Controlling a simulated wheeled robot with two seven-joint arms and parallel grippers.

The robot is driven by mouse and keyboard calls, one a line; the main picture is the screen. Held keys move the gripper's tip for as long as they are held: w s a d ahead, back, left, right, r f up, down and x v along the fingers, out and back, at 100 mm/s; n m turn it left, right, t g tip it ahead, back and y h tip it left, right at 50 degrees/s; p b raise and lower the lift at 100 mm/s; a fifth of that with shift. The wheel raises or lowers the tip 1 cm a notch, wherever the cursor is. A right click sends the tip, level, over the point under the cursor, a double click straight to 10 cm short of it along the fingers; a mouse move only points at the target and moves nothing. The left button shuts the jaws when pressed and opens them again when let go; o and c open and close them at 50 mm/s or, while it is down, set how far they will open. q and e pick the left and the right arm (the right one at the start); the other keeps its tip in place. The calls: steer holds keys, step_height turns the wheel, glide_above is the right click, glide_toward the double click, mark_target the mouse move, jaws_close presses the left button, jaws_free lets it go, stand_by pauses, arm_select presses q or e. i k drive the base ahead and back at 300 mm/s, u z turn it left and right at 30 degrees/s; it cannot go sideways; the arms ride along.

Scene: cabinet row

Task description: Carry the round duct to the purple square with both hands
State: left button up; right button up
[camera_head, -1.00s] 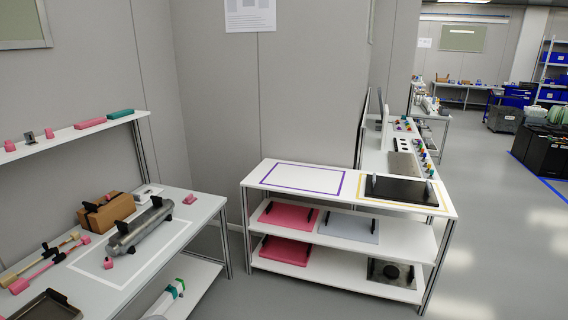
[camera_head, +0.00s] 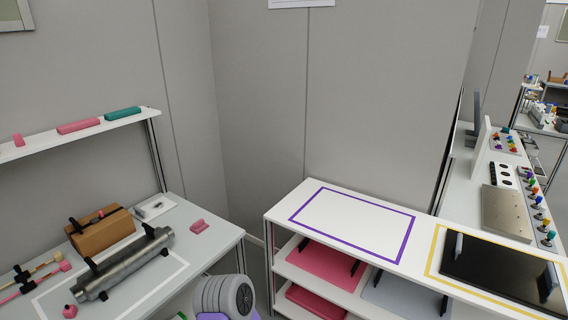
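The round duct (camera_head: 126,268) is a grey metal cylinder with two black handles. It lies at a slant on the left table, within a white outlined area (camera_head: 180,278). The purple square (camera_head: 343,241) is a purple outline on the white top of the shelf unit at the centre right. The area inside it is empty. Neither of my grippers is in view. Only a grey, rounded part of my arm with purple trim shows at the bottom edge, between the table and the shelf unit.
A cardboard box (camera_head: 104,233) stands behind the duct. A black tray (camera_head: 500,269) lies in the yellow outline beside the purple one. A gap separates table and shelf unit.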

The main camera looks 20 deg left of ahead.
mark_target(346, 228)
steer(key=u, duration=0.8)
steer(key=i, duration=1.3)
steer(key=u, duration=1.3)
